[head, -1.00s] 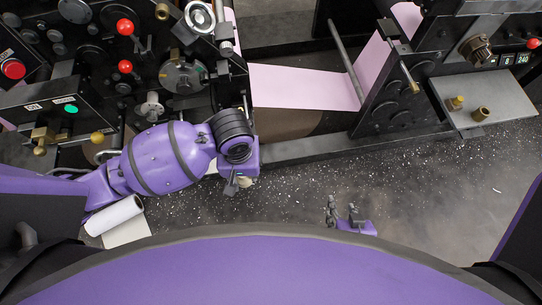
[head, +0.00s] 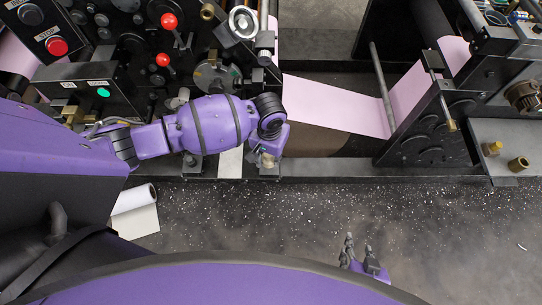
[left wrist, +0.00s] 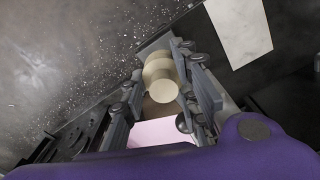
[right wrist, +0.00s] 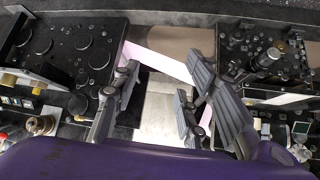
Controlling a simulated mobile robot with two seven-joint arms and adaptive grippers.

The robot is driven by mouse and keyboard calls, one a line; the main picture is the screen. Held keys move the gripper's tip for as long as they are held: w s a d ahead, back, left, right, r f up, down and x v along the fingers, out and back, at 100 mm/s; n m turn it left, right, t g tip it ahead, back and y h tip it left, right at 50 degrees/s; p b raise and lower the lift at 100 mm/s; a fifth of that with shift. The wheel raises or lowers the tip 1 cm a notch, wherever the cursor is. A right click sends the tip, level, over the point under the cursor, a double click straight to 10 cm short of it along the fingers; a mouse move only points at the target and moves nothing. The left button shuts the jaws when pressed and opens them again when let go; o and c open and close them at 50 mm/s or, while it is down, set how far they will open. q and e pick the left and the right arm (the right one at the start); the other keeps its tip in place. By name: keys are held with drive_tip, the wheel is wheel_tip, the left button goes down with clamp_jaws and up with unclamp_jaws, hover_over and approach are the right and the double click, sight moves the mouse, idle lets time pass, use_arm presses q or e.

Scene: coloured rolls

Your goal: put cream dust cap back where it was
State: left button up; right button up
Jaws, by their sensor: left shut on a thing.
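The cream dust cap (left wrist: 160,78) is a short stepped cylinder between the fingers of my left gripper (left wrist: 158,92) in the left wrist view. In the head view my left gripper (head: 266,160) is shut on it, at the machine's low front beam, and only a little cream shows below the purple palm. I cannot tell whether the cap touches the beam. My right gripper (head: 360,250) is over the floor at the lower right of the head view. In the right wrist view its fingers (right wrist: 155,88) are apart and empty.
The black machine's low beam (head: 335,170) runs across the middle. A pink web (head: 335,103) stretches behind it. Brass knobs (head: 492,148) stand on a grey plate at right. A white roll (head: 132,200) lies on the speckled floor at left.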

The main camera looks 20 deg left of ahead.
sight(270, 160)
use_arm(q)
drive_tip(key=shift+w+f, duration=0.4)
drive_tip(key=shift+f, duration=0.05)
wheel_tip(270, 160, down, 3)
drive_tip(key=shift+a+f+b, duration=0.1)
drive_tip(key=shift+b, duration=0.25)
drive_tip(key=shift+w, duration=0.15)
drive_tip(key=shift+f, duration=0.6)
drive_tip(key=o, duration=1)
